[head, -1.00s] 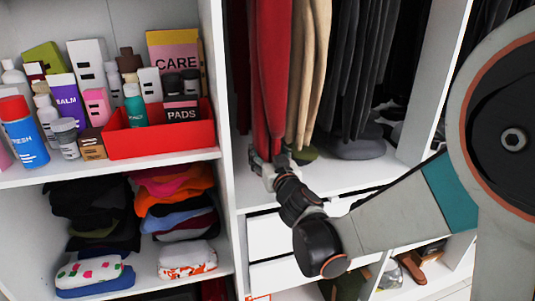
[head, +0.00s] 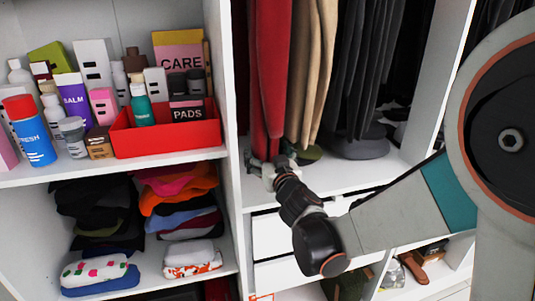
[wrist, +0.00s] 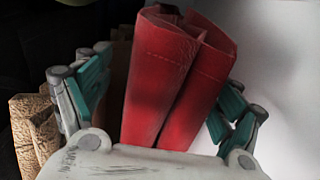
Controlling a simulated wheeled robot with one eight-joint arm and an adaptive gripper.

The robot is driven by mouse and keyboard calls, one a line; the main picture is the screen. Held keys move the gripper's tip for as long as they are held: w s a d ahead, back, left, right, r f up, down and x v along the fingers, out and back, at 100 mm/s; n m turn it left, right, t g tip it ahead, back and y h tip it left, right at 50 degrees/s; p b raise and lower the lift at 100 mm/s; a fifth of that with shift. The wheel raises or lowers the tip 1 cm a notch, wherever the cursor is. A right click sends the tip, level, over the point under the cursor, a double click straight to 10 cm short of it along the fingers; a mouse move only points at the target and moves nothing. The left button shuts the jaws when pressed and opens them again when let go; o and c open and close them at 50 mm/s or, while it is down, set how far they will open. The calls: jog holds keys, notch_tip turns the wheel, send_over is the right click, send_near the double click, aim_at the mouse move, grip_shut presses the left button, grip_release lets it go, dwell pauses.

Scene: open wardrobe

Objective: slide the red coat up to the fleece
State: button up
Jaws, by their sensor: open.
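The red coat (head: 270,80) hangs in the wardrobe bay right of the shelves. The beige fleece (head: 314,75) hangs just right of it in the head view. My gripper (head: 265,162) is at the coat's lower hem. In the wrist view the red coat (wrist: 172,85) stands between my open gripper's teal finger pads (wrist: 155,105), with pale space beside the right pad. The textured fleece (wrist: 32,135) shows at the lower left, outside the left finger. Contact between pads and coat cannot be told.
Dark grey garments (head: 362,75) hang right of the fleece. A white divider (head: 232,120) stands close left of the coat. Left shelves hold a red box (head: 165,140), bottles and folded clothes. A grey item (head: 357,147) lies on the bay floor above white drawers (head: 275,237).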

aim_at(271, 160)
jog(key=v, duration=0.7)
jog(key=shift+s, duration=0.35)
jog(key=shift+r, duration=0.1)
jog(key=s+d+m+g+h, duration=0.2)
jog(key=s+d+h, duration=0.15)
jog(key=d, duration=0.45)
jog(key=s+d+m+g+h, duration=0.2)
jog(key=s+d+h, duration=0.1)
jog(key=s+d, duration=0.3)
jog(key=s+d+f+g, duration=0.2)
jog(key=s+f+g, duration=0.1)
jog(key=s, duration=0.5)
jog(key=s+d+f+g+y, duration=0.1)
jog(key=s+f+g, duration=0.2)
jog(key=s, duration=0.5)
jog(key=shift+s+d+f+n, duration=0.2)
jog(key=shift+s+d+n, duration=0.15)
jog(key=shift+d+n, duration=0.05)
jog(key=shift+y, duration=0.25)
dwell(0.4)
